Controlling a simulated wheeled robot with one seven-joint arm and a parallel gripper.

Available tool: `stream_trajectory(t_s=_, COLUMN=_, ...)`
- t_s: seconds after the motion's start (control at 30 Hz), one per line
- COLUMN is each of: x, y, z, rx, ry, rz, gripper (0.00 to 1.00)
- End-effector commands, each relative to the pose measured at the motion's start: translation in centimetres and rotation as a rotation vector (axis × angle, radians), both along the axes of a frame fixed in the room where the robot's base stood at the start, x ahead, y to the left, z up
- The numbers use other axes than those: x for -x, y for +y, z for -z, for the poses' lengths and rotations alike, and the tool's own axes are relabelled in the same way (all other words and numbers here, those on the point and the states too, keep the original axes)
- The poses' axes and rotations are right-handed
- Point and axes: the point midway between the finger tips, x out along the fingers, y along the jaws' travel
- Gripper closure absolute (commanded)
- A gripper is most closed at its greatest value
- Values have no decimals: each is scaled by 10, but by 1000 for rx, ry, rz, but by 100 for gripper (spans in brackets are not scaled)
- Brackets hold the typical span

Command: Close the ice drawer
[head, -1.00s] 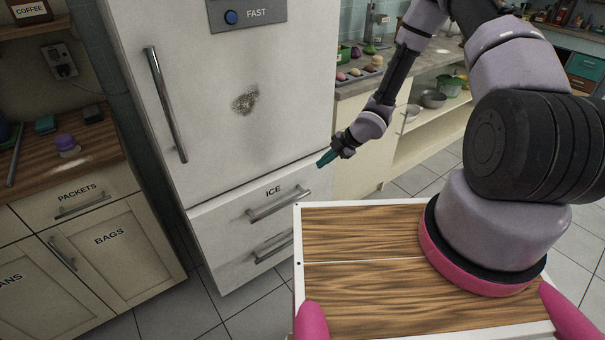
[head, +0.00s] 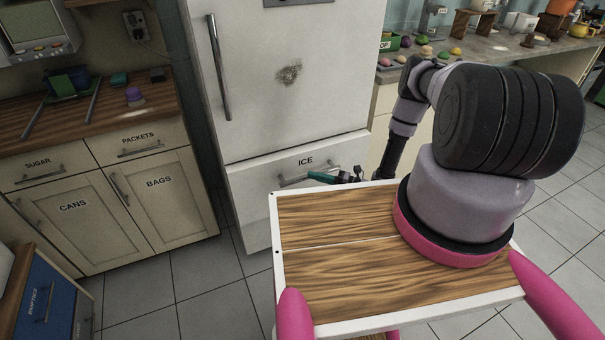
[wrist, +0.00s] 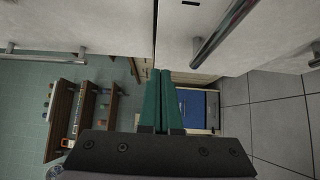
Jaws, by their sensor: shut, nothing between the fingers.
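The ice drawer (head: 268,208) is the white lower front of the fridge, labelled ICE, with a metal bar handle (head: 292,180). A dark seam runs along its top edge; I cannot tell how far it stands out. In the wrist view the drawer front (wrist: 275,40) fills the upper right, with its handle (wrist: 222,32) running diagonally. My gripper (head: 312,175) has teal fingers pressed together, empty, and appears in front of the drawer near the handle. In the wrist view the closed fingertips (wrist: 160,72) lie left of the handle, near the seam. Contact cannot be told.
The upper fridge door (head: 290,100) has a tall handle (head: 218,68). Cabinets (head: 160,195) stand to the left under a wooden counter. A produce counter (head: 475,60) is behind my arm. My wooden-topped base covers part of the drawer. Tiled floor (head: 215,290) shows at left.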

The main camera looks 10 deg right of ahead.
Motion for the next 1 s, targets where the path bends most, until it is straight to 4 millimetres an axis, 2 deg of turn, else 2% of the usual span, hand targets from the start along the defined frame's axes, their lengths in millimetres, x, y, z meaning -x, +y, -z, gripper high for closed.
stream_trajectory(t_s=0.4, x=-41, y=77, z=0, rx=0, ry=1, rz=-4, gripper=100)
stream_trajectory(t_s=0.5, x=-59, y=79, z=0, rx=1, ry=0, rz=-2, gripper=100)
stream_trajectory(t_s=0.7, x=-76, y=84, z=0, rx=2, ry=2, rz=-1, gripper=100)
stream_trajectory(t_s=1.0, x=-79, y=84, z=0, rx=1, ry=4, rz=-1, gripper=100)
